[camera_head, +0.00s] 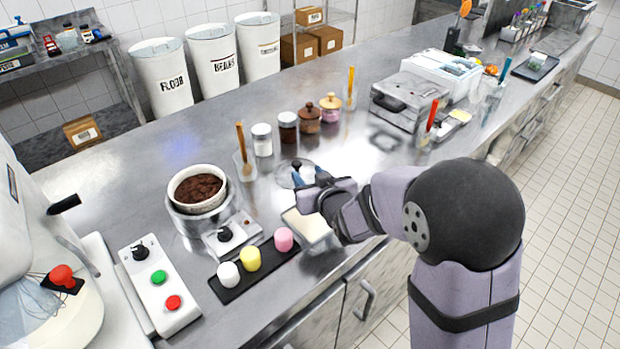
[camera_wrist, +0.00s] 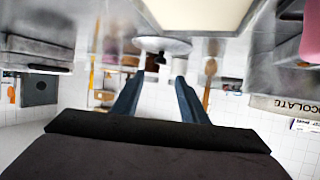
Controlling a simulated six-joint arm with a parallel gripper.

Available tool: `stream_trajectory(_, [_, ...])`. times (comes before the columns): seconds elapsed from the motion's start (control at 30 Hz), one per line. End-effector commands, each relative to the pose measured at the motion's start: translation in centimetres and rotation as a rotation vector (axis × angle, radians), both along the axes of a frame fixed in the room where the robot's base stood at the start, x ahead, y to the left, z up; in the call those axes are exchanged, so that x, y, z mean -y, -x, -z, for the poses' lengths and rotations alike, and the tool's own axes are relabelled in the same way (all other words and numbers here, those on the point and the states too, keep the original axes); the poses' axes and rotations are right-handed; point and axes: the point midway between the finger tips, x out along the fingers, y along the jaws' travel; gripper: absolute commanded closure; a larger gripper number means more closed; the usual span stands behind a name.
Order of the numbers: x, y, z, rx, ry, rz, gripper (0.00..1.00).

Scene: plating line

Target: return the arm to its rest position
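My gripper (camera_head: 309,177) is over the middle of the steel counter, beside a pale square board (camera_head: 306,226) and a round clear lid or dish (camera_head: 290,176). In the wrist view its two blue fingers (camera_wrist: 161,84) stand apart with nothing between them. The arm reaches in from the right, bent at the elbow, and hides part of the counter behind it. The wrist view is upside down and shows the pale board at the top edge.
A bowl of dark brown food (camera_head: 197,190) sits on a round warmer at left. A black tray (camera_head: 262,275) holds white, yellow and pink pieces. Spice jars (camera_head: 309,119) stand behind the gripper. A grey press (camera_head: 405,98) is at back right. A button panel (camera_head: 160,287) is front left.

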Motion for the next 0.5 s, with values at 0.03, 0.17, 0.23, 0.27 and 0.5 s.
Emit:
stream_trajectory(0.03, [0.12,0.23,-0.06,0.0,0.0,0.0,0.61])
stream_trajectory(0.17, [0.22,0.51,-0.21,0.0,0.0,0.0,0.61])
stream_trajectory(0.23, [0.24,0.56,-0.21,-0.001,0.0,0.0,0.61])
stream_trajectory(0.27, [0.24,0.57,-0.21,-0.001,0.0,0.0,0.61])
stream_trajectory(0.5, [0.22,0.54,-0.2,-0.001,0.0,0.0,0.61])
